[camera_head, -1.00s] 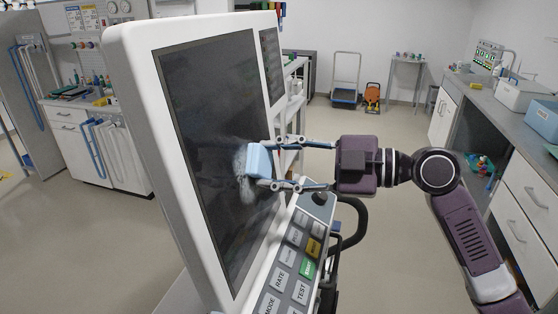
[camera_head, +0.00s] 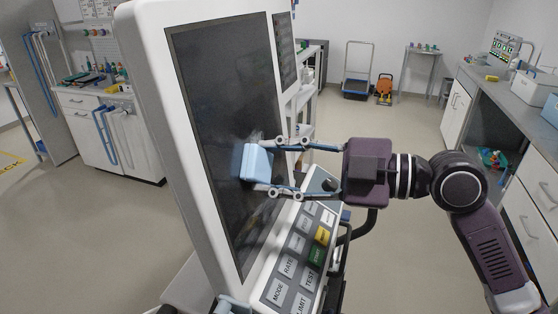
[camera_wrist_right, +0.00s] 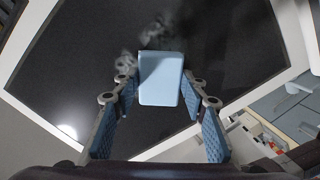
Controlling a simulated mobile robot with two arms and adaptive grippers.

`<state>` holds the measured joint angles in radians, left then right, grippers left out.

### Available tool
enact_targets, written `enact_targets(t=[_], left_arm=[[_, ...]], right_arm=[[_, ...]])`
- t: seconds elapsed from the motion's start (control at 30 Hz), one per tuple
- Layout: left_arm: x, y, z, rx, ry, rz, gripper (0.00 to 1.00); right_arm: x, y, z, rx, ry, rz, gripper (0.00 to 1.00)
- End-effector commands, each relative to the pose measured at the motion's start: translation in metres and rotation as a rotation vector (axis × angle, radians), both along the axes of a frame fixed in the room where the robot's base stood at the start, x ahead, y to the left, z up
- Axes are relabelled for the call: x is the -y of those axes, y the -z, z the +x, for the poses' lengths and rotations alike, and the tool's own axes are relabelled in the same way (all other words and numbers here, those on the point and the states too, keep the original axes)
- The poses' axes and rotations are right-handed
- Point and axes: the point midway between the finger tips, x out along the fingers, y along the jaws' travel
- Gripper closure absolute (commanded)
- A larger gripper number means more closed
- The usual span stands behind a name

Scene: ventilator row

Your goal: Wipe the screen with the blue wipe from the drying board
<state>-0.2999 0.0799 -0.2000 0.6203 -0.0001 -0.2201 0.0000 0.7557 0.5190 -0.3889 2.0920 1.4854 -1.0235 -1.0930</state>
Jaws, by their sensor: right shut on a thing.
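The screen (camera_head: 215,100) is a dark, tilted panel in a white frame, left of centre in the head view; it also fills much of the right wrist view (camera_wrist_right: 235,50). My right gripper (camera_head: 264,168) is shut on the light blue wipe (camera_head: 252,163), a folded block at the screen's lower right part. The wipe (camera_wrist_right: 161,78) appears to be against the glass; exact contact is hard to tell. A pale, cloudy smudge (camera_wrist_right: 152,30) shows above and left of the wipe in the wrist view. Glass behind the wipe is hidden.
A key panel (camera_head: 300,262) with labelled buttons and a dark knob juts out below the screen, under my right gripper. A counter with drawers (camera_head: 525,210) stands at the right. A trolley (camera_head: 357,85) stands at the back. The floor between is clear.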

Motion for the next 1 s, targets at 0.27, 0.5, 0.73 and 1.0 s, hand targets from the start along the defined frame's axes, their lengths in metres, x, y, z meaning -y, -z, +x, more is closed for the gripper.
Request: enact_targets(t=[0.27, 0.5, 0.73, 1.0], left_arm=[[0.000, 0.000, 0.000, 0.000, 0.000, 0.000, 0.60], [0.000, -0.010, 0.000, 0.000, 0.000, 0.000, 0.60], [0.000, -0.014, 0.000, 0.000, 0.000, 0.000, 0.60], [0.000, -0.006, 0.000, 0.000, 0.000, 0.000, 0.60]], right_arm=[[-0.006, 0.001, -0.016, -0.001, -0.002, -0.002, 0.80], [-0.007, -0.013, -0.015, 0.001, -0.001, -0.001, 0.80], [-0.008, -0.020, -0.013, -0.001, 0.000, 0.000, 0.80], [-0.001, -0.018, 0.009, 0.000, 0.001, -0.001, 0.80]])
